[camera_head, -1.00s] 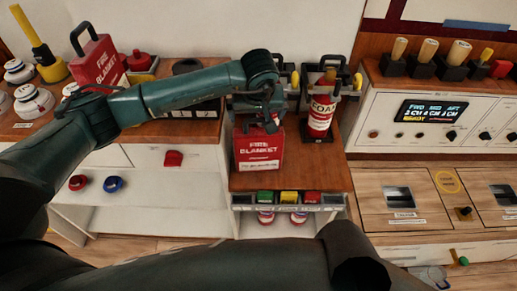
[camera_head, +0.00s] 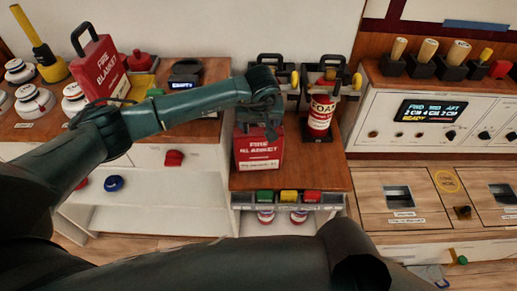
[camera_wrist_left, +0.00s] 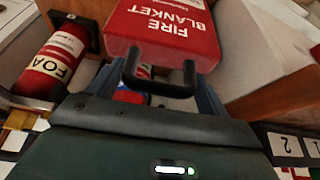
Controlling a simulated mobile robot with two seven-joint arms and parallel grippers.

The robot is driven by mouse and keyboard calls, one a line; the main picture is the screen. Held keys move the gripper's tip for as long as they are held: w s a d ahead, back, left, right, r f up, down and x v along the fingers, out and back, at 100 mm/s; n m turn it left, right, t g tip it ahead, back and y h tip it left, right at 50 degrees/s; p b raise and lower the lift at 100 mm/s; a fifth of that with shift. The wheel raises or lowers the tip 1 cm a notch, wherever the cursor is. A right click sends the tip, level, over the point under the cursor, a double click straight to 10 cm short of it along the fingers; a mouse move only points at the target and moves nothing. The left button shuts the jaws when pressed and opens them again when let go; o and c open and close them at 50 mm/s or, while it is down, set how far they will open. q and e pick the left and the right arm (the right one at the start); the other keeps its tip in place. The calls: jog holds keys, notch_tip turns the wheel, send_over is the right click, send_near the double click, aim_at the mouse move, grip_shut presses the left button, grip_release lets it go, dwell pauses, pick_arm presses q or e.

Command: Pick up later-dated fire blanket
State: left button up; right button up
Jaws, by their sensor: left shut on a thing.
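Two red fire blanket boxes with black handles are in view. One fire blanket (camera_head: 258,153) is on the low wooden counter in the middle of the head view. My left gripper (camera_head: 262,122) is at its top, shut on its black handle. In the left wrist view the handle (camera_wrist_left: 160,86) lies between the fingers, with the red box beyond it. The other fire blanket (camera_head: 100,70) stands on the left counter. Date labels on both are too small to read. My right gripper does not show.
A red foam extinguisher (camera_head: 320,108) stands close to the right of the held blanket. Coloured blocks (camera_head: 289,196) line the counter's front edge. A control panel (camera_head: 430,112) is at right. Detectors and a yellow-handled tool (camera_head: 36,40) are at left.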

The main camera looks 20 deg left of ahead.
pick_arm(q)
jog(key=shift+w+r, duration=0.1)
jog(key=c, duration=1)
jog(key=shift+r, duration=0.15)
jog(key=shift+c, duration=0.2)
